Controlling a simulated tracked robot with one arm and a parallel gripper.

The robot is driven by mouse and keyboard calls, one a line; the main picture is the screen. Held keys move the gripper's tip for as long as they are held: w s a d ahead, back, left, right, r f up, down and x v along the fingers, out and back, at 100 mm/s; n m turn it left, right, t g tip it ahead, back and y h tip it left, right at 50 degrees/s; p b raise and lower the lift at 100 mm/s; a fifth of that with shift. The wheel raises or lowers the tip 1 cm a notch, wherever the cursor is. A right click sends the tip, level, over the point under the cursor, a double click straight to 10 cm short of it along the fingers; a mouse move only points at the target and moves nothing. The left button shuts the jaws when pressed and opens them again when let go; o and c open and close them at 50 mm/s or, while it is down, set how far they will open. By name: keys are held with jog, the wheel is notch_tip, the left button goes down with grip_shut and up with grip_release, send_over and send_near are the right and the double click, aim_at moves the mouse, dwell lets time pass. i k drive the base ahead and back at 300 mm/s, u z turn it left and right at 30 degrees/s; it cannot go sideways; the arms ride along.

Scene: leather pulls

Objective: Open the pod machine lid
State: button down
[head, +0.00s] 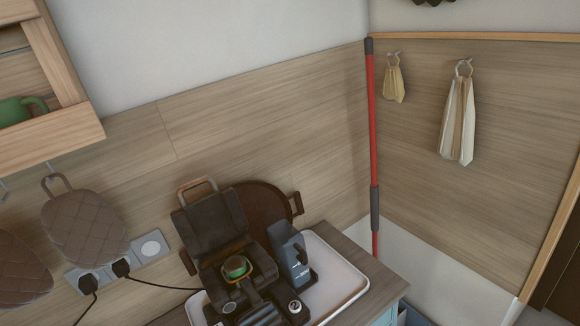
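The pod machine (262,280) is black and stands on a white tray at the bottom middle of the head view. Its lid (210,225) is raised and leans back toward the wall, with a tan loop handle (196,188) at its top. Below the lid the machine's top is exposed, and a round green and gold pod-like piece (236,267) shows there. The machine's front runs down to the bottom edge of the picture and is partly cut off. I cannot make out my gripper in this view.
A dark container (288,254) stands right of the machine on the white tray (348,286). A round brown board (262,204) leans behind. Black plugs and cords (122,268) are at the left. A red pole (373,140) stands in the corner; cloths (459,120) hang right.

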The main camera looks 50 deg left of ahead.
aim_at(209, 222)
jog(key=u, duration=0.2)
jog(key=i, duration=1.05)
jog(key=u, duration=0.45)
